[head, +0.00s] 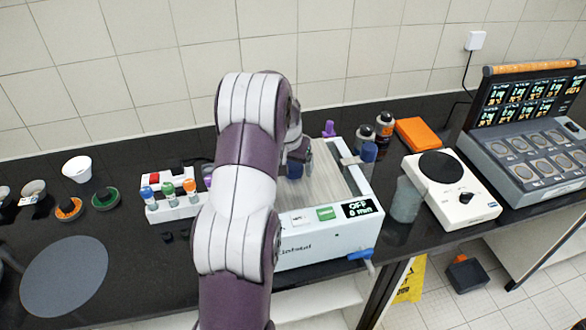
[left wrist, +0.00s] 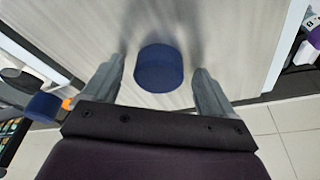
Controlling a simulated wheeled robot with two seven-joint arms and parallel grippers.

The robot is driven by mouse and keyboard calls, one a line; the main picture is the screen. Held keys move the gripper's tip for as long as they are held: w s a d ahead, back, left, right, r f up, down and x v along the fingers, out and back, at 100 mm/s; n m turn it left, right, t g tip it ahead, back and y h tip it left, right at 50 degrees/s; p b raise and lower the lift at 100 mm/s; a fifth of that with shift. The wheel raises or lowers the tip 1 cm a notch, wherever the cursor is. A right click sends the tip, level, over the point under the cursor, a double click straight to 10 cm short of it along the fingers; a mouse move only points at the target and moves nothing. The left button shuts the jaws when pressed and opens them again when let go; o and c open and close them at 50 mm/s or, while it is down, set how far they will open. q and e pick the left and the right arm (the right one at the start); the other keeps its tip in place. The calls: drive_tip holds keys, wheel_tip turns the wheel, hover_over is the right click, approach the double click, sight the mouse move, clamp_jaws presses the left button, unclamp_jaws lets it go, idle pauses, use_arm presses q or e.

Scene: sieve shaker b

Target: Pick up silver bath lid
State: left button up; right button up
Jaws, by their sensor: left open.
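The silver bath lid (head: 328,190) is a flat brushed-metal plate on top of the white bath (head: 318,250). It fills much of the left wrist view (left wrist: 225,35). A round dark blue knob (left wrist: 158,70) stands on the lid, and part of it shows beside my gripper in the head view (head: 295,170). My left gripper (head: 300,150) is over the lid, open, with its fingers on either side of the knob and gaps to it. My forearm hides the lid's left part in the head view. My right gripper is not in view.
A rack of coloured-cap bottles (head: 172,200) stands left of the bath. Right of it are a clear beaker (head: 406,200), a white hotplate (head: 450,190) and a grey multi-place console (head: 530,150). An orange box (head: 418,133) lies behind. A round grey mat (head: 62,277) lies front left.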

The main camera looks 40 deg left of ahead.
use_arm(q)
drive_tip(key=shift+w, duration=0.1)
drive_tip(key=c, duration=1.2)
drive_tip(key=shift+c, duration=1.4)
drive_tip(key=shift+r, duration=0.1)
